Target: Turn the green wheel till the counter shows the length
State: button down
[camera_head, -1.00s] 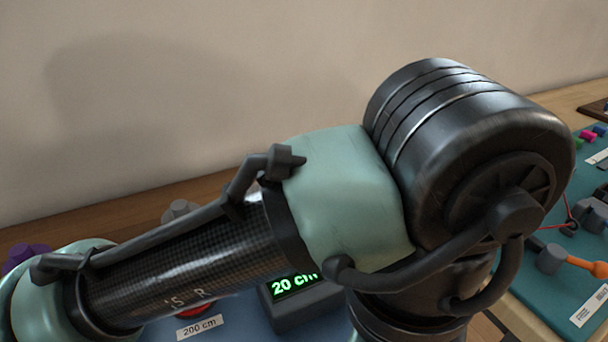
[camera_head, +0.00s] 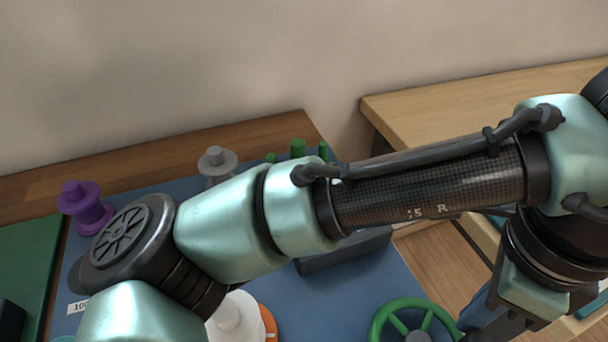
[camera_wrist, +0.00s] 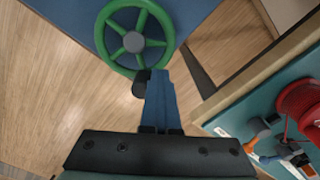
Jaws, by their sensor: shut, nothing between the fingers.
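The green wheel (camera_head: 415,310) with a grey hub lies at the bottom edge of the head view, partly cut off. In the wrist view the whole green wheel (camera_wrist: 134,41) shows at the top, on the edge of the blue mat. My gripper (camera_wrist: 157,74) is shut and empty, its blue fingers ending by the near rim. A dark knob (camera_wrist: 140,84) shows beside the fingertips at that rim; I cannot tell whether the fingers touch it. The counter's dark box (camera_head: 345,250) is partly behind my arm, and its display is hidden.
A purple spool (camera_head: 85,205), a grey spool (camera_head: 216,162) and green pegs (camera_head: 298,148) stand at the back of the blue mat. A white spool (camera_head: 232,315) is at the front. In the wrist view a teal board with a red spool (camera_wrist: 300,105) lies right, across a gap.

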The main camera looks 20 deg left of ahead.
jog(key=s+p, duration=0.1)
jog(key=s, duration=0.1)
jog(key=s+p, duration=0.1)
jog(key=s, duration=0.2)
jog(key=shift+s+a+p, duration=0.35)
jog(key=shift+s+p, duration=0.05)
jog(key=shift+s+a, duration=0.2)
jog(key=shift+s, duration=0.1)
